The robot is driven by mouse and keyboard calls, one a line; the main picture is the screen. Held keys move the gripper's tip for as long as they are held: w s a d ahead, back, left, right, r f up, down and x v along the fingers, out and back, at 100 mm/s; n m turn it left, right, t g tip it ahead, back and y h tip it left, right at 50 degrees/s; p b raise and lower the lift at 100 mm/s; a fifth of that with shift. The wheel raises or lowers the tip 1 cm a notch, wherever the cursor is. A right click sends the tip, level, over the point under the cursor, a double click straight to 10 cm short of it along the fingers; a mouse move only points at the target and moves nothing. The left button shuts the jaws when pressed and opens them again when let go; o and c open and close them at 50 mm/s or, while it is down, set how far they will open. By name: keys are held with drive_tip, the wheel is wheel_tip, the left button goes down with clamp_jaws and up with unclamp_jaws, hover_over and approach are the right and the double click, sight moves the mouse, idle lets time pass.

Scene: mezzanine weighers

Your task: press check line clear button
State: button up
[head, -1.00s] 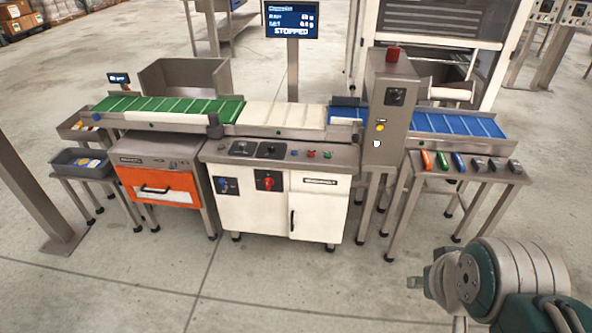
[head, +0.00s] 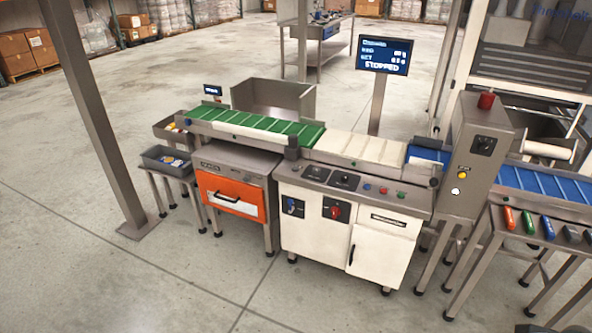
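The checkweigher line stands ahead in the head view, with a white cabinet (head: 318,239) under a sloped grey control panel (head: 418,205). On the panel are a blue button (head: 367,187), a red button (head: 384,190) and a green button (head: 401,194). The grey upright housing (head: 486,165) at the right carries a yellow button (head: 461,174) and a white button (head: 456,190). I cannot read which button is labelled clear. The screen (head: 385,58) reads STOPPED.
A grey post (head: 95,110) stands at the left. A small stand with a grey bin (head: 166,160) is beside the orange-fronted unit (head: 231,197). A side table (head: 507,240) with coloured handheld items is at the right. The floor in front is clear.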

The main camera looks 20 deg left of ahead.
clamp_jaws()
